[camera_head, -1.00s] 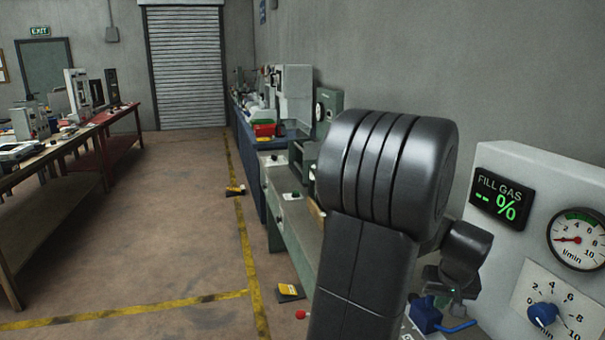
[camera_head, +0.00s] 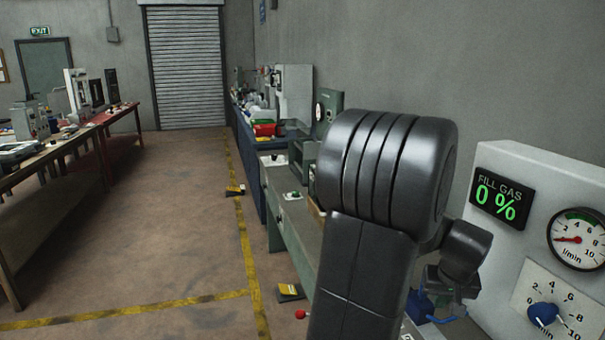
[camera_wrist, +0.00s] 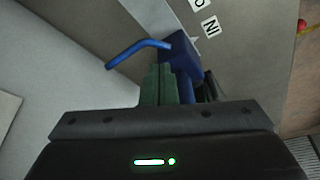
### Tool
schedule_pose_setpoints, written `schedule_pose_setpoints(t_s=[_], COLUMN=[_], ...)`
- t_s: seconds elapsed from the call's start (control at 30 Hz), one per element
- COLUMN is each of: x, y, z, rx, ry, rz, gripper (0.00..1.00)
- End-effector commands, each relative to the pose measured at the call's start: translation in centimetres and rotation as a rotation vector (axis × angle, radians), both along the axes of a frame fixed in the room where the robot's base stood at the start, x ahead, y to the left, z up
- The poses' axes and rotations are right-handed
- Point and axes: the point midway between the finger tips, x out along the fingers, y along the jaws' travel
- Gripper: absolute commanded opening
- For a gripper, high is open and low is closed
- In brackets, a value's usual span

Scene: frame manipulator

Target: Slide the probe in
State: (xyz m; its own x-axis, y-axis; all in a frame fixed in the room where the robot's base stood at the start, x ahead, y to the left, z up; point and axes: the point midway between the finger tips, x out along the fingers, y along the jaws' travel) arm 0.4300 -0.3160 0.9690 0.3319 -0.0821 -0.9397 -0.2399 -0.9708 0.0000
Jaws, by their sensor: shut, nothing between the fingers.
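A blue block (camera_wrist: 183,50) with a bent blue tube (camera_wrist: 140,48) shows ahead of my gripper in the wrist view. In the head view the block (camera_head: 418,304) is partly hidden behind my arm. My gripper (camera_wrist: 160,73) is shut and empty, its green fingertips close beside the block; I cannot tell whether they touch it. The panel display (camera_head: 497,200) reads "FILL GAS 0 %". I cannot tell which part is the probe or make out a socket for it.
The grey panel (camera_head: 545,165) with a gauge (camera_head: 577,239) and a blue knob (camera_head: 543,314) stands at the right. A red knob (camera_wrist: 302,25) is at the far right. The floor aisle (camera_head: 160,230) is clear.

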Motion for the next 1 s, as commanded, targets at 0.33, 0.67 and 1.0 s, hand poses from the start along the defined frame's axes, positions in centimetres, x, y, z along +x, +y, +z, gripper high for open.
schedule_pose_setpoints(t_s=[0.33,0.67,1.0], x=[-1.1,-2.5,-3.9], y=[0.0,0.6,1.2], z=[1.2,4.2,7.2], rx=[-0.001,0.0,-0.001], ry=[-0.002,-0.002,-0.002], rz=[0.001,0.0,0.0], gripper=[0.0,0.0,0.0])
